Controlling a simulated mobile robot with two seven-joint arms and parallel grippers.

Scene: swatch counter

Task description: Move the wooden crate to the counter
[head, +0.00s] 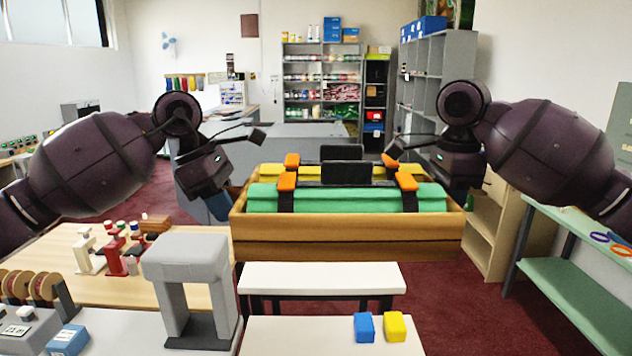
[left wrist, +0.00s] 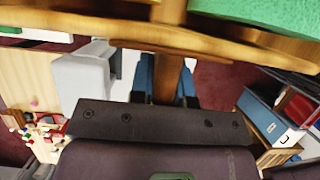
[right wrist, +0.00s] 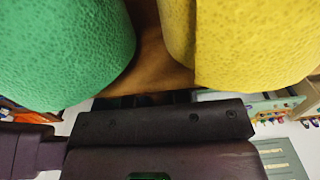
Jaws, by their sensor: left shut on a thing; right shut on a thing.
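The wooden crate (head: 345,236) is in the middle of the head view, held up off any surface and roughly level. It holds a green roll (head: 335,197) and a yellow roll (head: 259,172) with black straps and orange clips. My left gripper (head: 219,206) is shut on the crate's left side; its blue fingers (left wrist: 168,82) show at the crate's wall (left wrist: 110,32) in the left wrist view. My right gripper (head: 472,190) is shut on the crate's right side, its fingertips mostly hidden. The right wrist view shows both rolls above the crate's wood (right wrist: 158,68).
A white-topped bench (head: 322,277) stands below the crate. A blue block (head: 364,327) and yellow block (head: 395,327) lie on the near white surface. A grey stand (head: 187,270) is at left, a green-shelved rack (head: 580,262) at right. A grey counter (head: 300,130) stands behind.

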